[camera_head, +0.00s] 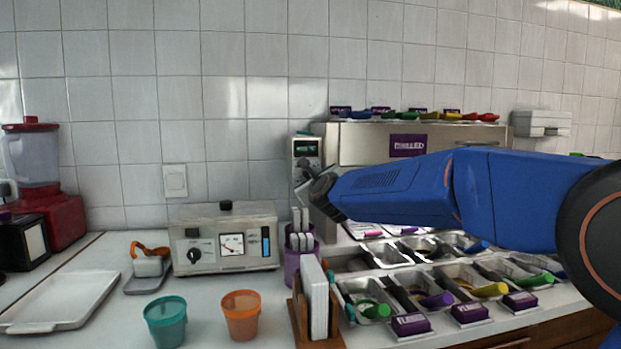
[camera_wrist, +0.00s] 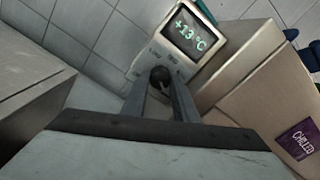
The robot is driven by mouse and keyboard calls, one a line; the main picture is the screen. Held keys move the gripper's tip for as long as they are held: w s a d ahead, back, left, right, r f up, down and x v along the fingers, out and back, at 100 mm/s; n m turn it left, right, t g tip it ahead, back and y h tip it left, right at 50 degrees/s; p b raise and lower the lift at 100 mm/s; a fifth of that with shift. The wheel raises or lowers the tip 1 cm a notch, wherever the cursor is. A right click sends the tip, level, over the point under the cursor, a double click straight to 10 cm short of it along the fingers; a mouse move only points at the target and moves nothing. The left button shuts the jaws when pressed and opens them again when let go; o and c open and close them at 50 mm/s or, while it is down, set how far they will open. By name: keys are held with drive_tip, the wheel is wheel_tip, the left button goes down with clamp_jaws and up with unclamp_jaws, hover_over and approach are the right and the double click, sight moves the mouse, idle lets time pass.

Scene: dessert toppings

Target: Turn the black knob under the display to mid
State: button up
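In the wrist view the display (camera_wrist: 188,31) reads +13 °C on a pale upright panel. The black knob (camera_wrist: 160,74) is round and sits below the display, between the two fingertips of my gripper (camera_wrist: 161,86). The fingers stand a narrow gap apart, about as wide as the knob, and appear shut on it. The knob's pointer does not show. In the head view the display (camera_head: 303,147) is on the narrow panel at the left end of the metal topping unit, and my gripper (camera_head: 316,180) reaches it from the right, partly covering the panel's lower part.
A beige cooking appliance (camera_head: 225,245) with its own knob and gauge stands left. A purple-labelled metal cabinet (camera_wrist: 262,75) flanks the panel closely on the right.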

drive_tip(key=shift+n, duration=0.4)
drive_tip(key=n, duration=0.5)
drive_tip(key=shift+n, duration=0.3)
drive_tip(key=n, duration=1.2)
drive_tip(key=shift+n, duration=2.7)
drive_tip(key=o, duration=1.1)
drive_tip(key=shift+c, duration=0.2)
drive_tip(key=shift+r, duration=0.1)
